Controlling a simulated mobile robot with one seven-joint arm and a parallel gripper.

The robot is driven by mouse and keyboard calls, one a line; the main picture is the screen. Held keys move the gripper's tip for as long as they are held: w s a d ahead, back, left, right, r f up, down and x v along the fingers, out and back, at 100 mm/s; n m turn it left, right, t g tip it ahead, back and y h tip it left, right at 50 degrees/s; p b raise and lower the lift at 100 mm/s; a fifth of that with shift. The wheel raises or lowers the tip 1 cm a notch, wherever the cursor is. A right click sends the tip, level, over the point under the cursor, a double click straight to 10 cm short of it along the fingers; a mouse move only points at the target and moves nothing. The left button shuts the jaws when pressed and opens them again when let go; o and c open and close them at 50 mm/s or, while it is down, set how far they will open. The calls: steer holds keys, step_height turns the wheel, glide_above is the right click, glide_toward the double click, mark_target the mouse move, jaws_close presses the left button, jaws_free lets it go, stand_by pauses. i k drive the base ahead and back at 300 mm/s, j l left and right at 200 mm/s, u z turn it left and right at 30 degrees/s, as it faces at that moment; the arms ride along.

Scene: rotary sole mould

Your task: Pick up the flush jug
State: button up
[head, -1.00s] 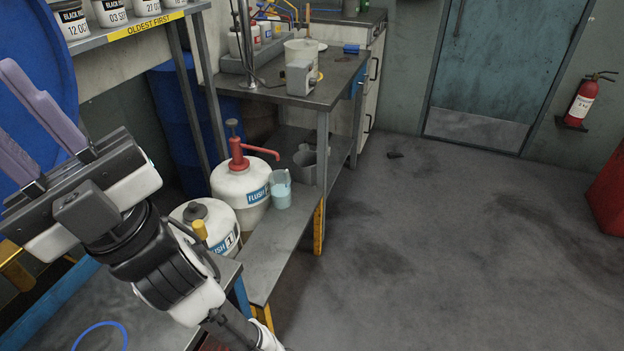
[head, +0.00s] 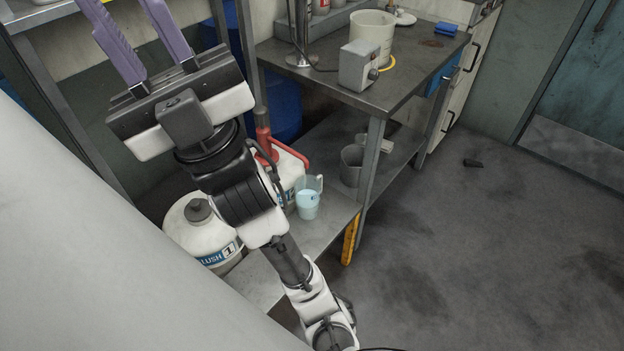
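A clear jug with pale blue liquid (head: 308,202) stands upright on the low grey shelf (head: 325,228), under the red pump's spout. I take it to be the flush jug. My gripper (head: 120,22) is at the upper left, with its two purple fingers pointing up and apart. It is open and empty, well away from the jug. My arm passes just left of the jug and hides much of the white pump container (head: 290,165) behind it.
A white flush container (head: 200,232) stands left of my arm. A grey jug (head: 352,165) is farther back on the shelf. The workbench (head: 400,85) overhangs behind, with a grey box (head: 358,66) near its edge. Floor on the right is mostly clear.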

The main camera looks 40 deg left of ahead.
mark_target(307, 188)
steer(key=i+l+u, duration=0.15)
steer(key=i+u, duration=0.3)
steer(key=i+l+u, duration=0.9)
steer(key=i, duration=0.05)
